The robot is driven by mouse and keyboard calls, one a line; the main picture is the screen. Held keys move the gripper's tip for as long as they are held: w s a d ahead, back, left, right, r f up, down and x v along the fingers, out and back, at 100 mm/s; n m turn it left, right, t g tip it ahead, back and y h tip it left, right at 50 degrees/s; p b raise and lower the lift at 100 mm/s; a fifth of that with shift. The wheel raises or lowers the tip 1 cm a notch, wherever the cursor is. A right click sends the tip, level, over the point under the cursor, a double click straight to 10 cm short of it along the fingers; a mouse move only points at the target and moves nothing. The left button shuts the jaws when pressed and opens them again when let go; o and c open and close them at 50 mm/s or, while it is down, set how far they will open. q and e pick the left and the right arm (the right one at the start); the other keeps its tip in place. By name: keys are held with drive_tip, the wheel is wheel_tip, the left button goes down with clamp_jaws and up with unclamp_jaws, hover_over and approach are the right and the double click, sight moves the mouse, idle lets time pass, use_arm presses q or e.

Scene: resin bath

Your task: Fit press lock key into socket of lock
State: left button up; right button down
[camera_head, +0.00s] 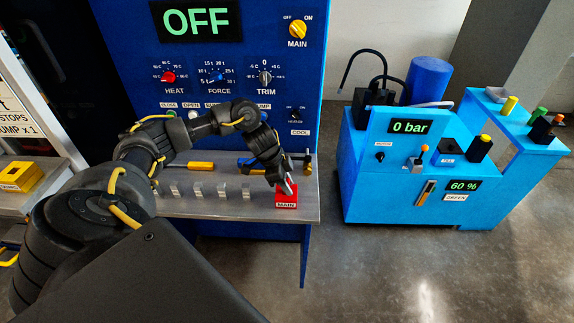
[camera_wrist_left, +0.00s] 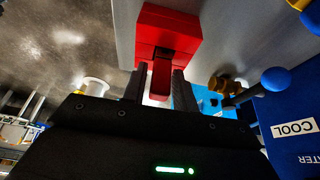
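The lock is a red block (camera_head: 286,200) labelled MAIN at the right front corner of the grey shelf. It also shows in the wrist view (camera_wrist_left: 168,30), with a dark socket in the face towards me. My left gripper (camera_head: 287,184) is right above the lock, pointing down. In the wrist view its fingers (camera_wrist_left: 160,90) stand on both sides of the red key (camera_wrist_left: 161,78) and appear shut on it. The key's far end is at the dark socket. I cannot tell how deep it sits. My right gripper is not in view.
Several small metal brackets (camera_head: 197,190) line the shelf (camera_head: 230,208) left of the lock. A blue-knobbed lever (camera_wrist_left: 272,80) is close to the gripper. The blue control panel (camera_head: 235,60) rises behind and reads OFF. A light-blue machine (camera_head: 385,185) stands at right, across open floor.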

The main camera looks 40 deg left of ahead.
use_arm(q)
drive_tip(key=shift+o, duration=1.3)
drive_tip(key=shift+r, duration=0.15)
drive_tip(key=v, duration=1)
drive_tip(key=shift+a+r, duration=0.15)
drive_tip(key=shift+r, duration=0.1)
drive_tip(key=shift+s, duration=0.1)
wheel_tip(320, 180, up, 12)
drive_tip(key=p, duration=1.2)
